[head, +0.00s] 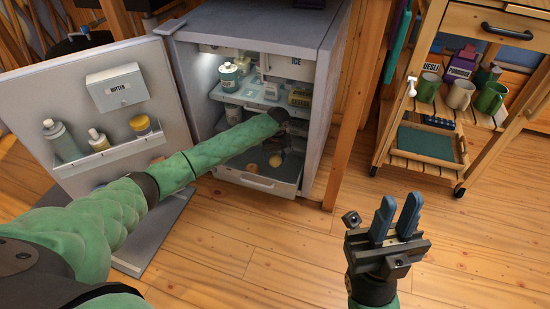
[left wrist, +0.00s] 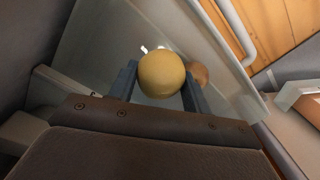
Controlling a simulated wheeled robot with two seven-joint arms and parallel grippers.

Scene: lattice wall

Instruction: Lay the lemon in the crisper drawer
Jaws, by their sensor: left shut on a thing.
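The lemon (left wrist: 160,75) is a round yellow fruit between the blue fingers of my left gripper (left wrist: 158,88) in the left wrist view. The gripper is shut on it. In the head view my left arm reaches into the open fridge, and the lemon (head: 275,160) shows low, over the pulled-out crisper drawer (head: 258,182). I cannot tell whether it touches the drawer floor. A tan round item (head: 252,168) lies in the drawer; it also shows behind the lemon in the left wrist view (left wrist: 199,75). My right gripper (head: 402,197) is open and empty, above the floor.
The fridge door (head: 100,110) stands open at the left, with a butter box (head: 115,88) and bottles. A fridge shelf (head: 258,92) with jars and tins is above the drawer. A wooden cart (head: 425,145) with mugs stands at the right. The middle floor is clear.

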